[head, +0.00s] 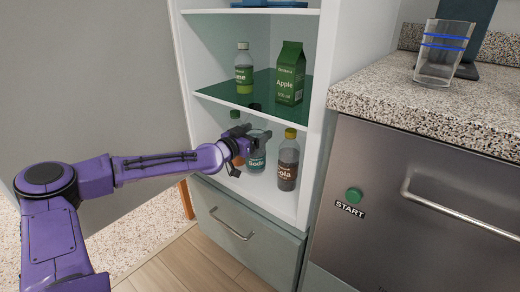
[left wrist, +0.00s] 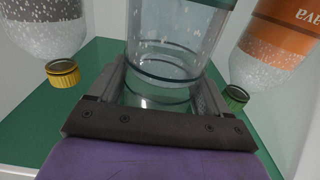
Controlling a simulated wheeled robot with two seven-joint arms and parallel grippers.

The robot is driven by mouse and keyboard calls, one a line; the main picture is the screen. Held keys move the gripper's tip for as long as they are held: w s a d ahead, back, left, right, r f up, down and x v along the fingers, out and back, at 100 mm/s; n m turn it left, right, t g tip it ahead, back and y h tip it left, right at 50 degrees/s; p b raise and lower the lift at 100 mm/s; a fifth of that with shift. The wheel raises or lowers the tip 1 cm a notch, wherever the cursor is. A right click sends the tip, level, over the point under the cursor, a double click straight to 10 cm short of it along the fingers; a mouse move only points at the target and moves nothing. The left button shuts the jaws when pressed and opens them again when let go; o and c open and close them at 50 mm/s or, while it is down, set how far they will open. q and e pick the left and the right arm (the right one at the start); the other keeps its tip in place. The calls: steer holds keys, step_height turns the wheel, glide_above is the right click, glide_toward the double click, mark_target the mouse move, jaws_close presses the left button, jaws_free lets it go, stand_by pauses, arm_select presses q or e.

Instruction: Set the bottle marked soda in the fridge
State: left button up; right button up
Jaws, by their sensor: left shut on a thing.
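The soda bottle (head: 257,162), clear with a dark teal label reading Soda, is inside the open fridge (head: 318,110), in the space below the green shelf. My left gripper (head: 257,137) reaches in from the left and is shut on this bottle. In the left wrist view the soda bottle (left wrist: 180,40) stands between the two fingers. The bottle looks upright. The gripper hides part of it, and I cannot tell whether its base touches the fridge floor. My right gripper is out of view.
A cola bottle (head: 288,165) with a yellow cap stands close right of the soda. An orange-labelled bottle (left wrist: 275,45) with a green cap is on the other side. The green shelf (head: 215,92) above holds a lime bottle (head: 244,70) and an apple carton (head: 289,75).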

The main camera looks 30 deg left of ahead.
arm_select(q)
steer(key=shift+w, duration=0.95)
steer(key=shift+w+d+b, duration=0.1)
steer(key=shift+w+b, duration=0.25)
steer(key=shift+b, duration=0.15)
step_height(320, 180, down, 4)
steer(key=shift+r+b, duration=0.25)
steer(key=shift+b, duration=0.85)
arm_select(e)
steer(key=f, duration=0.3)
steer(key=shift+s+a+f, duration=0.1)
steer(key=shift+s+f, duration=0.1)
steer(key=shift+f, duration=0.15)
arm_select(q)
steer(key=o, duration=1.4)
steer(key=shift+f, duration=0.1)
steer(key=s+p, duration=0.3)
steer(key=s, duration=0.1)
steer(key=s+p, duration=0.3)
steer(key=s, duration=0.1)
steer(key=s+a+p, duration=0.1)
steer(key=s+p, duration=0.2)
steer(key=s, duration=0.1)
steer(key=shift+p, duration=0.3)
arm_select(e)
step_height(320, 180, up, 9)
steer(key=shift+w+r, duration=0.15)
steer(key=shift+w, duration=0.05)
